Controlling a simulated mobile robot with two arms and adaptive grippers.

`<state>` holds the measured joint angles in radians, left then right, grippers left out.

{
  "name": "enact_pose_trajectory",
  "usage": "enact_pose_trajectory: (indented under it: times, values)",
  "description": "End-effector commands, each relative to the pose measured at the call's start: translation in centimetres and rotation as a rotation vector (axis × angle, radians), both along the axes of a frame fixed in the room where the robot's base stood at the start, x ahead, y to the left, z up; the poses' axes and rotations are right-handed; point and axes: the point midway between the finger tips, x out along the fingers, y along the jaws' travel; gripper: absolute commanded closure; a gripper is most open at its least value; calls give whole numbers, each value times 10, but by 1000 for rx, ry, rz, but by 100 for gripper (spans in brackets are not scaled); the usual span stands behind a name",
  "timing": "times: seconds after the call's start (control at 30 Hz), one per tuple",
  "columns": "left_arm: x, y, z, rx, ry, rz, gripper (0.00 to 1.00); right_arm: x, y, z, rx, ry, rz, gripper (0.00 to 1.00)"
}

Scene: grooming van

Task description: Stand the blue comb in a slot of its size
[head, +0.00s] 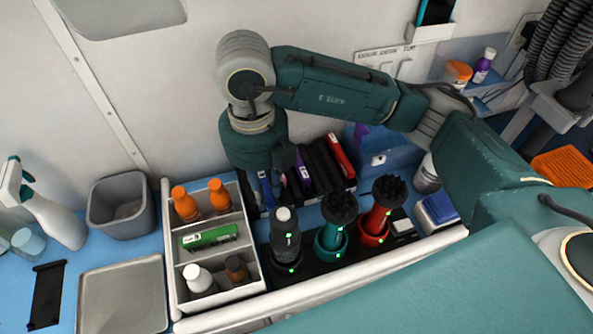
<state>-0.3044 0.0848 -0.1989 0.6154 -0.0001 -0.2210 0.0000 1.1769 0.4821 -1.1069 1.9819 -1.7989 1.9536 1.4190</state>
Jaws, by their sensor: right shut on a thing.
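The blue comb (267,193) shows only in part, below my right gripper (272,174). My right gripper points down and is shut on the comb at the left end of a dark slotted rack (319,177). The rack holds a purple item (303,174), a red item (340,156) and dark pieces. The gripper and wrist hide the comb's top and part of the rack's left end. I cannot tell whether the comb's lower end is inside a slot or just in front of it. My left gripper is out of view.
A dark clipper (285,238), a teal dryer-like tool (331,238) and a red one (376,222) stand in front of the rack. A metal tray (122,297) lies left.

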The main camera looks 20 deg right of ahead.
Motion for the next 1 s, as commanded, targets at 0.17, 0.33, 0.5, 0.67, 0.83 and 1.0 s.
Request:
enact_pose_trajectory:
  times: [0.17,0.33,0.5,0.67,0.83,1.0]
  values:
    - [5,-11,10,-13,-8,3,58,11,-26,2,-3,1,-24,100]
    - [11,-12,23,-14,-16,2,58,32,-68,4,-3,1,-25,100]
    - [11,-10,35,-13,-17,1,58,51,-108,3,-2,2,-22,100]
    - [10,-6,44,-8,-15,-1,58,67,-141,3,-2,1,-21,100]
    - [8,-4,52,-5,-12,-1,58,77,-162,-6,-1,6,-14,100]
    - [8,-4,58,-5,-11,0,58,77,-161,-28,-1,2,-12,100]
